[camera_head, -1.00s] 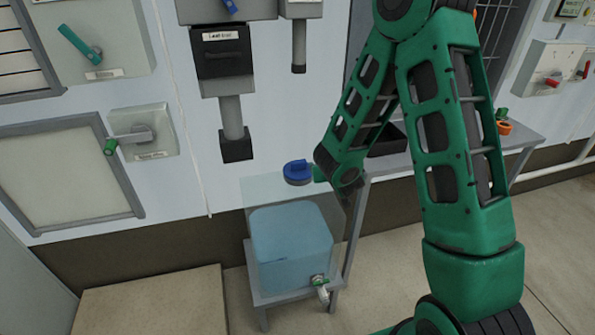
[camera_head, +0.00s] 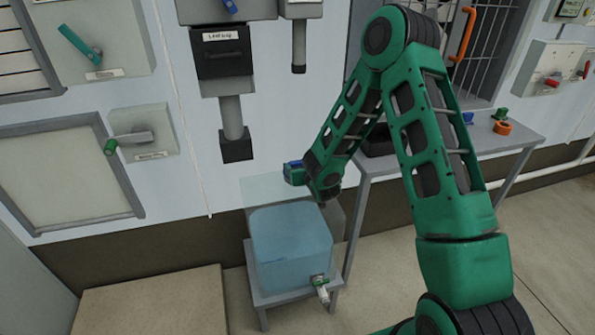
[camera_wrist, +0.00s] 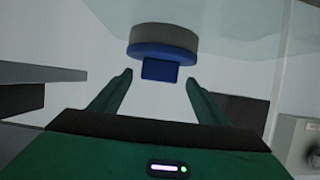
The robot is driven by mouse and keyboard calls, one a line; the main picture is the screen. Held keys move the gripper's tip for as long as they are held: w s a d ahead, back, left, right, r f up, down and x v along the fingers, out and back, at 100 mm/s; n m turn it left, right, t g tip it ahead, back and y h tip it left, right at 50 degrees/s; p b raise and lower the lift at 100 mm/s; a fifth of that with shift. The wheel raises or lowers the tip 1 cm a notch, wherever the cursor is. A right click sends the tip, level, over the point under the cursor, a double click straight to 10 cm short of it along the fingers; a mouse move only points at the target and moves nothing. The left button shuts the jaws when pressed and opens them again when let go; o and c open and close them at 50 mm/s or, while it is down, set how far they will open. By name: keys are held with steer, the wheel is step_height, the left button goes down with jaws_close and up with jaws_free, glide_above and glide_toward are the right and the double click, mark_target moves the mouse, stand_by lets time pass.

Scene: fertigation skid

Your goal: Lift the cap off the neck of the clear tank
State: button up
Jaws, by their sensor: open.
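The clear tank (camera_head: 325,222) stands on a low grey stand and holds pale blue liquid. Its blue cap (camera_head: 293,167) is at the top of the tank, partly hidden by my gripper in the head view. In the wrist view the cap (camera_wrist: 165,48) is a blue disc with a block-shaped grip, against a grey round neck (camera_wrist: 163,36). My gripper (camera_wrist: 158,80) is open, with one finger on each side of the grip. Gaps show on both sides, and the grip's end is near the fingertip line. I cannot tell how deep it sits between the fingers.
A valve (camera_head: 320,284) sticks out low on the tank's front. A grey table (camera_head: 465,148) stands to the right, with an orange ring (camera_head: 502,128) and other small items. A dark-ended pipe (camera_head: 235,147) hangs from the wall at left. The floor in front is open.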

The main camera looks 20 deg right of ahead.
mark_target(299, 163)
steer(key=shift+x, duration=1.9)
steer(key=shift+d, duration=0.1)
steer(key=c, duration=1.2)
steer(key=shift+r, duration=0.15)
